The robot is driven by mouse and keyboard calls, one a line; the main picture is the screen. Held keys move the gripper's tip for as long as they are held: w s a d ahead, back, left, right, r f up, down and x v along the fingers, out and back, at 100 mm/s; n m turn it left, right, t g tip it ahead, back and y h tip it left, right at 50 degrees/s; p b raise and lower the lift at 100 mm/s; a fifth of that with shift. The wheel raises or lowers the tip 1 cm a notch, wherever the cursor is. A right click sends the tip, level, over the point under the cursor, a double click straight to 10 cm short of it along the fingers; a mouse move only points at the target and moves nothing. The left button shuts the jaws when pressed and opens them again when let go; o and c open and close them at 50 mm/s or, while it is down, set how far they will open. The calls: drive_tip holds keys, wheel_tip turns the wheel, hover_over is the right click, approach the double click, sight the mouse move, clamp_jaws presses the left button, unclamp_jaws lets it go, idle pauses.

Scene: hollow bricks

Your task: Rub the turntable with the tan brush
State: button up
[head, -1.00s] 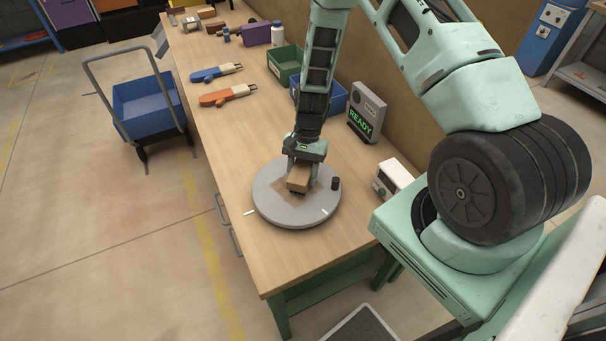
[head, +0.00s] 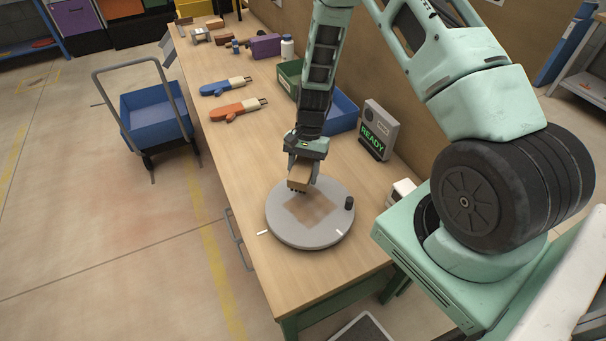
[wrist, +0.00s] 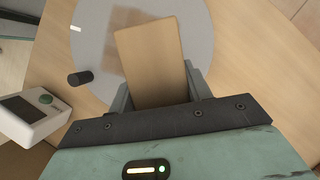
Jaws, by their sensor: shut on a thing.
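The turntable (head: 310,234) is a round grey disc on the wooden bench, with a brownish square patch on its top and a black knob near its rim. It also shows in the wrist view (wrist: 198,50). My gripper (head: 303,172) is shut on the tan brush (head: 299,180), a block with dark bristles underneath. The brush is over the far edge of the turntable, and its bristles appear raised above the surface. In the wrist view the brush (wrist: 152,60) sits between my fingers and hides part of the disc.
A grey panel reading READY (head: 379,130) and a small white device (head: 400,192) stand to the right. Blue (head: 343,112) and green (head: 290,76) bins stand behind my arm. Orange (head: 240,110) and blue (head: 225,86) handled tools lie on the bench. A blue cart (head: 155,115) stands on the floor at left.

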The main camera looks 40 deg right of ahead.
sight(303, 168)
drive_tip(key=shift+r+p, duration=1.1)
drive_tip(key=shift+r, duration=0.85)
drive_tip(key=shift+s, duration=0.1)
